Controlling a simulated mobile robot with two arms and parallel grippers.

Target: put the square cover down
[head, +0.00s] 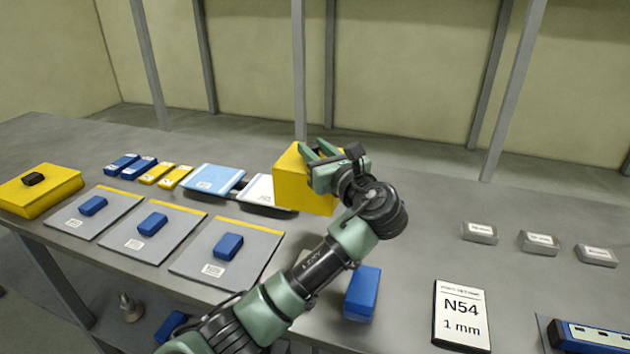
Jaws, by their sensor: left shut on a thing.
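My left gripper (312,160) is shut on a yellow square piece, which I take to be the square cover (300,185). The cover is tilted, with a broad yellow face towards me. It is near the right end of the row of blue and white plates; whether it touches the table I cannot tell. The fingers and wrist hide its upper right part, and any knob on it is hidden. My right gripper is not in view.
A yellow block with a black knob (33,180) sits at the far left of the grey table (420,210). Three grey plates with blue blocks (228,247) lie in front. A blue block (362,293) and an N54 card (461,315) lie to the right.

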